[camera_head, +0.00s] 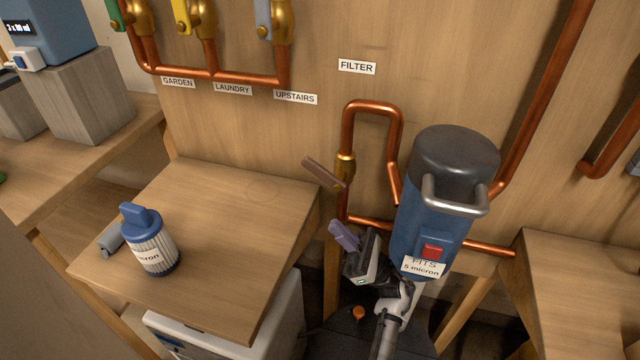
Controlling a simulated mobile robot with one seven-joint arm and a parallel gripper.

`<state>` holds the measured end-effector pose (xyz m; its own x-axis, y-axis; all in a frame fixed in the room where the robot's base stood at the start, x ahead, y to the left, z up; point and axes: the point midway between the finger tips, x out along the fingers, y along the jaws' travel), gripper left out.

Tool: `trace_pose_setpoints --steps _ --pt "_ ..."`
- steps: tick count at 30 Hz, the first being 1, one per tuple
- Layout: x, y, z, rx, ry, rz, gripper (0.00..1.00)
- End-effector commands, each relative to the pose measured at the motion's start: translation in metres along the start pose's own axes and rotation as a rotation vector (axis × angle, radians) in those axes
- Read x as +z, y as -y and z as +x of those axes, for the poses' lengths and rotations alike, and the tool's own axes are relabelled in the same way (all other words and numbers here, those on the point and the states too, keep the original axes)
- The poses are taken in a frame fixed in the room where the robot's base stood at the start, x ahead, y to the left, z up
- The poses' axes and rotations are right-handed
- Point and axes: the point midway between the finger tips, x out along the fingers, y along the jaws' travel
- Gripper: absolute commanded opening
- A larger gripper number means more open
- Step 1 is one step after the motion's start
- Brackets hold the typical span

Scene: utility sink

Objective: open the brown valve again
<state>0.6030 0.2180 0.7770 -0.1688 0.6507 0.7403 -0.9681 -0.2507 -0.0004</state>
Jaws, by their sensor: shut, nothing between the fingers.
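The brown valve handle (321,172) is a flat brown lever on a brass valve body (345,168) in the vertical copper pipe below the FILTER label. The lever sticks out to the left, across the pipe and slanting. My gripper (368,246) is below the brown lever and to its right, clearly apart from it, in front of the lower pipe. It is shut and empty. A purple lever (343,235) shows just left of my gripper; whether they touch cannot be told. My gripper hides what is behind it.
The blue filter housing (420,215) with a metal handle and red button stands close to the right of my gripper. An orange knob (358,313) is below.

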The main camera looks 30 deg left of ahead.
Motion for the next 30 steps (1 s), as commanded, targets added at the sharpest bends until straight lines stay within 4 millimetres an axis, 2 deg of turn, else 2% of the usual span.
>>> trace_pose_setpoints --steps 5,8,21,24,30 --pt "0.001 0.000 0.004 0.001 0.000 0.000 0.00" --pt "0.002 0.000 0.015 0.002 0.000 0.000 0.00" --pt "0.003 -0.001 0.106 0.003 0.000 0.002 0.00" --pt "0.021 0.000 0.108 -0.001 0.001 -0.003 0.00" --pt "0.037 0.000 0.111 0.000 0.001 -0.001 0.00"
